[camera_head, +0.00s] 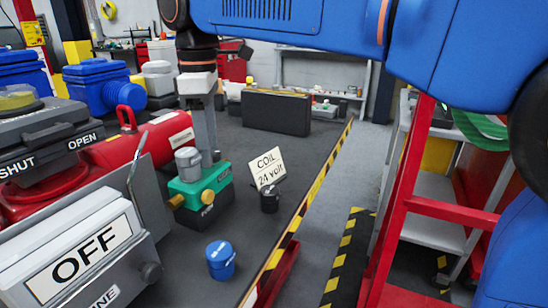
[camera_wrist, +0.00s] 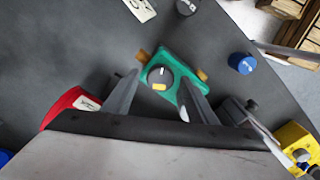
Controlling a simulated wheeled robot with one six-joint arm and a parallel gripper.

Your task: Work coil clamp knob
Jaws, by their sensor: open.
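A green valve block (camera_head: 200,187) on a black base stands on the dark bench, with a grey round knob (camera_head: 187,158) on top. In the wrist view the knob (camera_wrist: 160,77) shows a dark top with a white mark and a yellow patch, and brass fittings stick out from the green block (camera_wrist: 178,63). My gripper (camera_head: 207,160) points down at the block. In the wrist view the fingers of my gripper (camera_wrist: 158,80) are open, one on each side of the knob, with gaps visible. I cannot tell how far the tips are above the block.
A sign reading "COIL 24 volt" (camera_head: 267,169) stands in a black holder just right of the block. A blue cap (camera_head: 220,259) lies nearer. A grey box marked OFF (camera_head: 80,262) and a red actuator (camera_head: 125,155) crowd the left. The bench's striped edge (camera_head: 300,215) runs along the right.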

